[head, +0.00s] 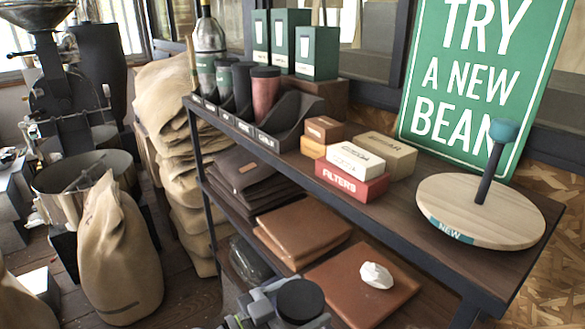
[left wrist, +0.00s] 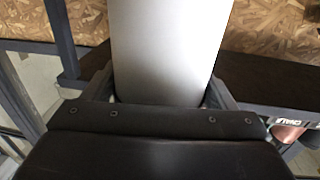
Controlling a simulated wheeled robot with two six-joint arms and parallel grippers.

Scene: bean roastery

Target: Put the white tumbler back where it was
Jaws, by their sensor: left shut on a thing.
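The white tumbler (left wrist: 170,45) shows in the left wrist view as a plain pale cylinder, its top end cut off by the frame. My left gripper (left wrist: 160,98) is shut on it, with a dark finger at each side. In the head view my left gripper (head: 283,308) is at the bottom edge, in front of the shelf; I cannot tell the tumbler apart there. A dark sloped rack (head: 292,118) on the top shelf holds several tumblers, including a red one (head: 265,92). Its near right section looks empty. My right gripper is not in view.
A wooden disc (head: 450,205) marked NEW with an upright post stands at the shelf's right end. Boxes (head: 352,184) stand left of it. Brown folders (head: 340,290) and a white crumpled piece (head: 376,275) are lower down. A full sack (head: 120,250) stands on the floor.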

